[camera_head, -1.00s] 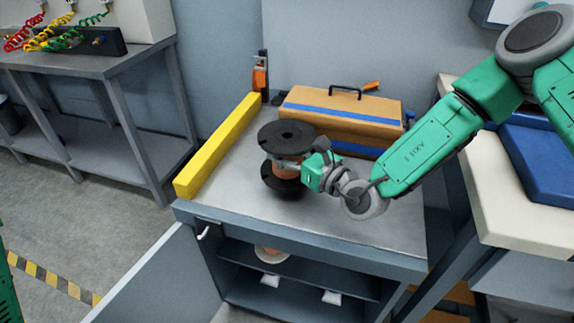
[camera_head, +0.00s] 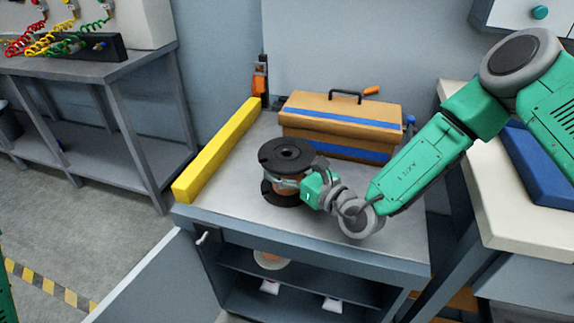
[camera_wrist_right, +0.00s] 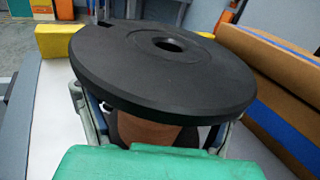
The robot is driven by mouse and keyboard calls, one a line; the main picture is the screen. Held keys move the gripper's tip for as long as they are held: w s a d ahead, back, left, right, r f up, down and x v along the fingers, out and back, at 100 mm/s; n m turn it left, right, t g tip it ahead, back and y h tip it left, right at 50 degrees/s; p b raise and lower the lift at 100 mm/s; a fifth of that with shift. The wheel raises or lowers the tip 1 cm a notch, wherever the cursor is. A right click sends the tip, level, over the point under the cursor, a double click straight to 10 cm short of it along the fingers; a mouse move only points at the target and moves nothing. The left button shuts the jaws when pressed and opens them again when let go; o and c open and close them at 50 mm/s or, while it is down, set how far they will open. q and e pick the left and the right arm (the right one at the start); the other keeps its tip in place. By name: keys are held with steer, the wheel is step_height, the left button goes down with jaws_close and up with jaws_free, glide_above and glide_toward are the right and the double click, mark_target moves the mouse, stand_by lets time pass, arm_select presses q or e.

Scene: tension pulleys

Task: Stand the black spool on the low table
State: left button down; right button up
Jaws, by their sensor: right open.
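The black spool (camera_head: 287,155) stands upright on the grey top of the low table (camera_head: 372,215). It has black flanges and a copper-coloured core. My right gripper (camera_head: 284,182) comes in from the right at the height of the core, between the two flanges. Its jaws are open, with one finger on each side of the core. In the right wrist view the spool's top flange (camera_wrist_right: 165,65) fills the middle and hides much of the fingers. Whether a finger touches the core cannot be told. My left gripper is out of sight.
A yellow bar (camera_head: 217,150) lies along the table's left edge. An orange-brown toolbox (camera_head: 340,115) with blue stripes stands behind the spool. The table's front right is clear beneath my arm. An open cabinet door (camera_head: 150,285) hangs at the lower left.

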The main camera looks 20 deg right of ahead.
steer(key=p+v, duration=0.1)
steer(key=v, duration=0.6)
steer(key=shift+s+d+p, duration=0.2)
steer(key=shift+p, duration=0.15)
steer(key=s+a+n+g+y, duration=0.1)
steer(key=s+a, duration=0.1)
steer(key=s+a+f+n+g+y, duration=0.1)
steer(key=s+a+g+y, duration=0.1)
steer(key=s+a+f+n+g+y, duration=0.1)
steer(key=s+a+n, duration=0.1)
steer(key=shift+a+f+g+y, duration=0.1)
steer(key=shift+a+g+y, duration=0.2)
steer(key=shift+a, duration=0.1)
steer(key=s+a+f+n+g, duration=0.2)
steer(key=s+f+n+g, duration=0.25)
steer(key=s+g, duration=0.4)
steer(key=s+a+f+n+g, duration=0.3)
steer(key=s+n+g, duration=0.2)
steer(key=s, duration=0.7)
steer(key=s+d+f+n+g+h, duration=0.4)
steer(key=s+d+f+n+h, duration=0.3)
steer(key=s+d+n+h, duration=0.45)
steer(key=w+d+f+n+t, duration=0.2)
steer(key=w+d+n+t, duration=0.4)
steer(key=w+d, duration=0.2)
steer(key=shift+f+h, duration=0.15)
steer(key=shift+h, duration=0.3)
